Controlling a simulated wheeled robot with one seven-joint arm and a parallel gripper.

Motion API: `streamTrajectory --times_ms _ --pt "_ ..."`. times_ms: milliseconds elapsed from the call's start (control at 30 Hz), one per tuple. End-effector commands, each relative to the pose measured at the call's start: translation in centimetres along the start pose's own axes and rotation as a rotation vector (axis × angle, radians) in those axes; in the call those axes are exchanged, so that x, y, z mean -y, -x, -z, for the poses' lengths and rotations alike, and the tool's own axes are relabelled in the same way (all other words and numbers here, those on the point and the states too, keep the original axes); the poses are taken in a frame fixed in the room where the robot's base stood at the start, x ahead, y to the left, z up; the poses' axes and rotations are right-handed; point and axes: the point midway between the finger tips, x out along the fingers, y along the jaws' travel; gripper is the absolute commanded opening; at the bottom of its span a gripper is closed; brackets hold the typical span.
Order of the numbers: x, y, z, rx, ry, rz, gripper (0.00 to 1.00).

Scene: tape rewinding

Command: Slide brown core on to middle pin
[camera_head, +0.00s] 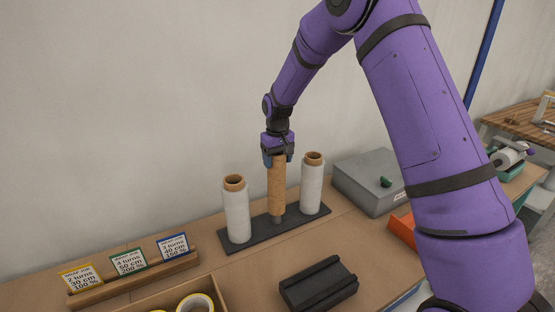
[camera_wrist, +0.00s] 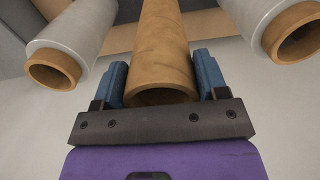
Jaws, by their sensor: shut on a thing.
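The brown core (camera_head: 276,190) stands upright between two white wrapped rolls, above the middle of a dark base plate (camera_head: 262,238). My gripper (camera_head: 277,158) is shut on its upper end from above. In the wrist view the brown core (camera_wrist: 164,45) sits between the two blue fingers of my gripper (camera_wrist: 166,85). Whether the pin's top is inside the core cannot be told, as the core's inside is hidden.
A left white roll (camera_head: 237,212) and a right white roll (camera_head: 312,187) stand on the plate close beside the core. Three label cards (camera_head: 128,262) stand in a wooden holder at left. A black block (camera_head: 318,285) lies in front, and a grey box (camera_head: 368,180) stands at right.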

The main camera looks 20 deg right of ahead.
Motion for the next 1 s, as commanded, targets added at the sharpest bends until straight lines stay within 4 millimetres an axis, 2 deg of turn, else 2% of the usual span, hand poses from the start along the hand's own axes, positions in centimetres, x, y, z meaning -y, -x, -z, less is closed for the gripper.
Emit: streamTrajectory --times_ms 1000 --pt "0.0 -3.0 0.0 0.0 0.0 0.0 0.28"
